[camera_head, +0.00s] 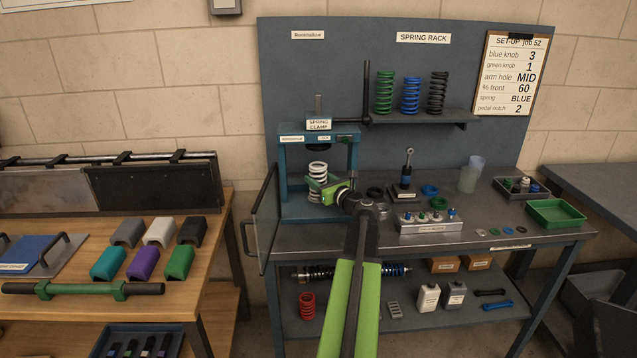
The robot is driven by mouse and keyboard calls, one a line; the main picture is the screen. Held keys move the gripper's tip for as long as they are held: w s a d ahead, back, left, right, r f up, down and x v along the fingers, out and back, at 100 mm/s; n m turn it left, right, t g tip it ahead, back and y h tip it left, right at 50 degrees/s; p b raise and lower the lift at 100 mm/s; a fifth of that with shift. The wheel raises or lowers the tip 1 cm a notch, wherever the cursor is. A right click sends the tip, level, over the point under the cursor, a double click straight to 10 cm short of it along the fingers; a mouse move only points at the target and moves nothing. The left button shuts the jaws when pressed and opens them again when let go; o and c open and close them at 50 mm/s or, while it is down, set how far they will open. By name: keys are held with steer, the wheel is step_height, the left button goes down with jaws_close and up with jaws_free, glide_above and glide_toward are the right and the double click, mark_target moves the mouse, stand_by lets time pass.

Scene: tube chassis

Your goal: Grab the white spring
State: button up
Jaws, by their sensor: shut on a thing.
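The white spring (318,171) stands upright inside the blue spring clamp frame (283,160) on the left of the workbench. My gripper (318,186) has its green jaws shut on the white spring at its lower part. The jaws hide part of the lower coils. I cannot tell whether the spring still touches the base of the clamp. My arm reaches in from the front, its green link at the bottom middle.
An open clear guard door (266,215) stands left of the clamp. Green (384,93), blue (410,96) and black (437,93) springs stand on the rack shelf. A damper (406,172) and a knob block (430,222) stand right of my gripper. A red spring (307,306) is below.

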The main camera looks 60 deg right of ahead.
jaws_close()
steer(key=shift+r, duration=0.2)
